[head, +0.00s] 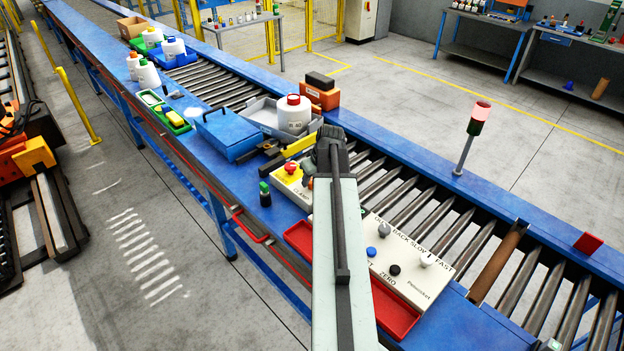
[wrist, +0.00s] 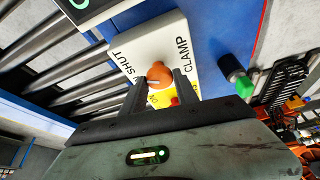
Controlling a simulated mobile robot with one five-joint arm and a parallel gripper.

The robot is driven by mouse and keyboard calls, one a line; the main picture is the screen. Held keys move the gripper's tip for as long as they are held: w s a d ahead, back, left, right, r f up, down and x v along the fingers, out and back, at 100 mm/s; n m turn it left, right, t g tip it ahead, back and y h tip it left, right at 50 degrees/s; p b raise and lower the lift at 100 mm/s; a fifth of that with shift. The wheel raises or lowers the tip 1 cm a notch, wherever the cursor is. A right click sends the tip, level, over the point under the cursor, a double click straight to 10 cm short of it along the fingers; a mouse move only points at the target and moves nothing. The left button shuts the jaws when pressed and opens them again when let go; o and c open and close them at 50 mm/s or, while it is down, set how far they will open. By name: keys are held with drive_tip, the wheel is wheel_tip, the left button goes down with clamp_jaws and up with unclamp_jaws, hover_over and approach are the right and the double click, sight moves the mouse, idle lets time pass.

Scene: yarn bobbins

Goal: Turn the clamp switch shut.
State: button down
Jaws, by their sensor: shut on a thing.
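The clamp switch is an orange knob (wrist: 159,75) on a white panel (wrist: 158,42) in the wrist view. The panel reads SHUT on the left and CLAMP on the right. A pale line shows on the knob's lower left side; I cannot tell exactly which mark it points at. My gripper (wrist: 162,78) has a finger on each side of the knob and is shut on it.
A red button on yellow (head: 291,168) sits beside the switch. A green-capped bottle (head: 265,195) stands left of the panel. A second panel with knobs (head: 400,255) and a red tray (head: 394,310) lie to the right. A blue box (head: 228,132) and white jar (head: 293,115) stand behind.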

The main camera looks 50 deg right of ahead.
drive_tip(key=shift+m+h, duration=0.5)
drive_tip(key=shift+m, duration=1)
drive_tip(key=c, duration=1)
unclamp_jaws()
drive_tip(key=shift+o, duration=0.2)
drive_tip(key=p+v, duration=0.7)
drive_tip(key=shift+a+r, duration=0.15)
drive_tip(key=shift+r, duration=0.25)
